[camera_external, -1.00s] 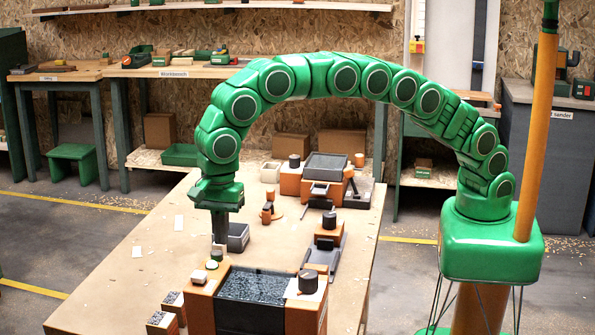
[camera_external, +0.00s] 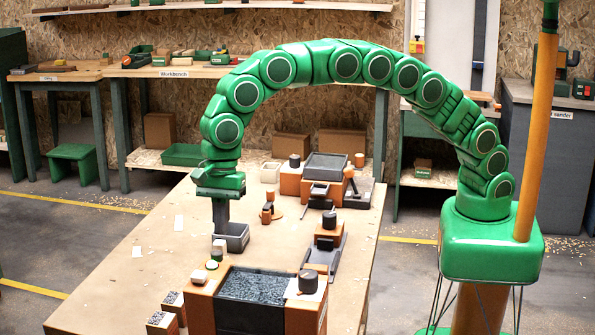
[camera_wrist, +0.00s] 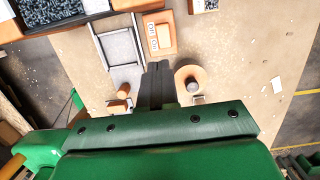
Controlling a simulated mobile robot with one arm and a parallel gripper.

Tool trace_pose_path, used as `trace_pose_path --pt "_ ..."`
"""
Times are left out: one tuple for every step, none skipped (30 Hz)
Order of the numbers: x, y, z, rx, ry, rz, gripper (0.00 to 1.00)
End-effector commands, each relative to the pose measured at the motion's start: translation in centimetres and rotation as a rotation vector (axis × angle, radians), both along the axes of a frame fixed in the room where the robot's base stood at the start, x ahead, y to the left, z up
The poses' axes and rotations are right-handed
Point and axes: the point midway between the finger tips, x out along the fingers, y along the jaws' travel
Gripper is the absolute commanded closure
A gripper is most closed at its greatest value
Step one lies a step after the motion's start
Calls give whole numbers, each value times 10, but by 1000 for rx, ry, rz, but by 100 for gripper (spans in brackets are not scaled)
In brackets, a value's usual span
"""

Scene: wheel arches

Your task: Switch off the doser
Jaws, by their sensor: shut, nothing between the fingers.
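The doser is probably the large orange unit (camera_external: 305,318) at the front of the table, with a dark hopper of grey granules; its hopper also shows at the top left of the wrist view (camera_wrist: 50,10). In the wrist view an orange pad (camera_wrist: 165,44) carries a white label, too small to read surely.
A second orange unit (camera_external: 290,186) with a dark hopper stands at the back of the table. An orange block with a dark knob (camera_external: 328,234) and a small orange cup (camera_external: 267,213) stand between the units. The table's left side (camera_external: 130,285) is mostly clear.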

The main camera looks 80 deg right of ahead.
Motion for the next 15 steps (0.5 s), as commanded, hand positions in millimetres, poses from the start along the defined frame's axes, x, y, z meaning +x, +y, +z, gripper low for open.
trace_pose_path --pt "1 -2 1 13 -1 -3 100" --pt "1 -3 1 22 -2 -5 100" --pt "2 -4 2 30 -4 -7 100" --pt "2 -4 2 34 -5 -7 100" --pt "2 -5 2 37 -5 -7 100" --pt "2 -5 2 40 -5 -7 100" --pt "2 -5 2 41 -5 -7 100" --pt "2 -5 1 42 -4 -7 100" --pt "2 -5 1 42 -4 -7 100" --pt "2 -4 1 42 -4 -7 100" --pt "2 -4 1 42 -4 -7 100" --pt "2 -4 1 42 -4 -7 100" --pt "2 -4 1 42 -4 -7 100" --pt "2 -4 1 42 -4 -7 100" --pt "2 -4 1 42 -4 -7 100"
